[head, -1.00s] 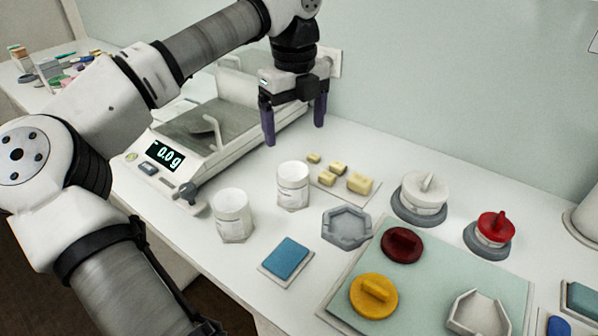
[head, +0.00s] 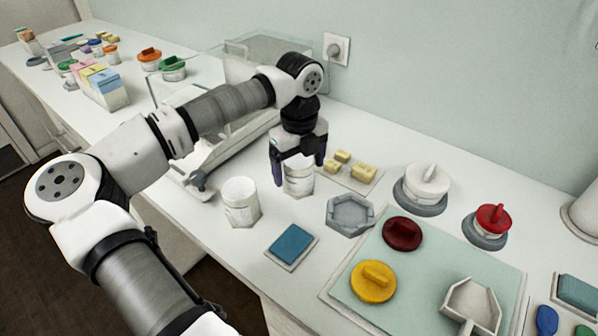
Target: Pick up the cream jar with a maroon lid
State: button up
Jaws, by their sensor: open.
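My gripper (head: 298,172) is open, pointing down over a white open-looking jar (head: 299,184). One purple finger is at the jar's left side and the other at its right; I cannot tell if they touch it. The gripper hides the jar's top. A second white jar (head: 241,206) stands to its left, with no lid on it. A maroon lid (head: 402,234) with a raised grip lies on the pale green mat (head: 425,262), apart from both jars. I see no jar with a maroon lid on it.
A grey hexagonal holder (head: 350,216), blue block (head: 291,244) and yellow blocks (head: 363,173) surround the jar. A white-lidded jar (head: 426,184) and red-lidded jar (head: 490,222) stand right. The scale is behind my arm.

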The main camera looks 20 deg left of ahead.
jog(key=shift+f, duration=0.35)
jog(key=shift+c, duration=0.5)
jog(key=c, duration=1)
